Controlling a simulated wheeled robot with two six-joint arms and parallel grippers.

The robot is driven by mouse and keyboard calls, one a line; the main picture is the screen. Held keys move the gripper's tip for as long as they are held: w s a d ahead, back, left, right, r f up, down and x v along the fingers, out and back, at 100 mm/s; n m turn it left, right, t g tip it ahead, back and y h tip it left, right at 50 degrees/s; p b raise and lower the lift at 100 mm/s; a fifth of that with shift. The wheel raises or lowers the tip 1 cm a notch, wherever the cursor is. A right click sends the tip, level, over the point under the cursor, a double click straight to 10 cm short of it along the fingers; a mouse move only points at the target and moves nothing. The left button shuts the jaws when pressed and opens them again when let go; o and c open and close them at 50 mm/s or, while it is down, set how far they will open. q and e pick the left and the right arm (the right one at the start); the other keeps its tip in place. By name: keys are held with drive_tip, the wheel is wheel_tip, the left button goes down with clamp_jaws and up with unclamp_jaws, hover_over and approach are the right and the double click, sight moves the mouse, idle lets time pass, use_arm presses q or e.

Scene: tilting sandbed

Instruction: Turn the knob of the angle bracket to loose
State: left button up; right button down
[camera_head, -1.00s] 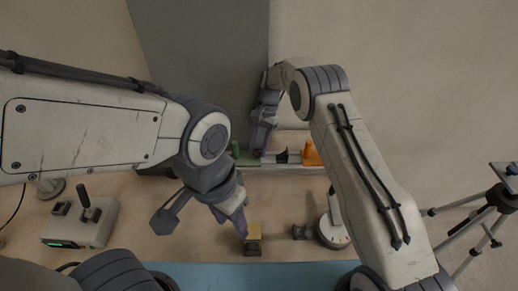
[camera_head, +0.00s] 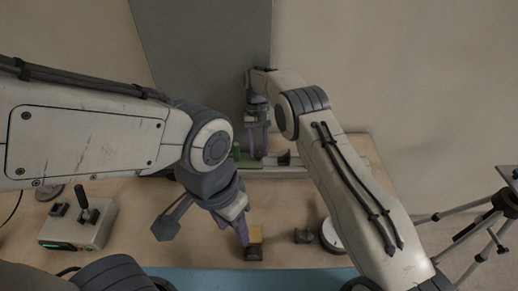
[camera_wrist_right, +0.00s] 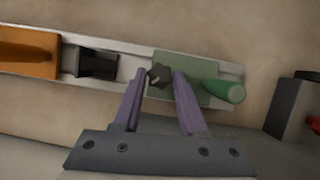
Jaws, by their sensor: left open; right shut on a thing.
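The angle bracket seems to be the green block (camera_wrist_right: 188,70) on a pale rail, with a dark star-shaped knob (camera_wrist_right: 159,75) and a green cylinder (camera_wrist_right: 222,91). Its green part also shows in the head view (camera_head: 243,159). My right gripper (camera_wrist_right: 158,74) is shut on the knob, one purple finger on each side of it. In the head view my right gripper (camera_head: 258,154) reaches down to the rail from behind.
Along the rail (camera_wrist_right: 123,66) stand a black piece (camera_wrist_right: 97,64) and an orange block (camera_wrist_right: 28,52). A grey control box (camera_head: 77,226) with a lever stands at the left. A small dark part (camera_head: 304,236) and a round white base (camera_head: 331,236) are on the front right.

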drive_tip(key=shift+w+r, duration=0.1)
idle(0.3)
drive_tip(key=shift+c, duration=2.3)
unclamp_jaws()
